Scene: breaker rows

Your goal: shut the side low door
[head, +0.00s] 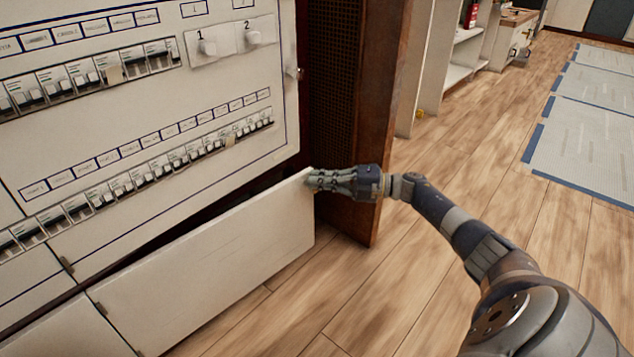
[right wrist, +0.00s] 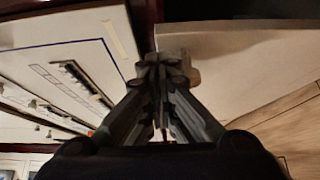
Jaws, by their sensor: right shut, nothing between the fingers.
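The side low door (head: 215,262) is a long white panel below the breaker rows in the head view. It stands ajar, swung out at its right end, with a dark gap along its top edge. My right gripper (head: 312,181) is shut and empty at the door's upper right corner. It looks to be at or touching that corner; exact contact is unclear. In the right wrist view the shut fingers (right wrist: 158,62) point at the near end of the pale door (right wrist: 235,50). My left gripper is not in view.
The white breaker panel (head: 150,105) with rows of switches stands above the door. A brown wooden cabinet side (head: 378,110) rises just behind my right gripper. White shelves (head: 462,60) stand farther back. The wood floor (head: 440,150) to the right is clear, with pale mats (head: 585,130) beyond.

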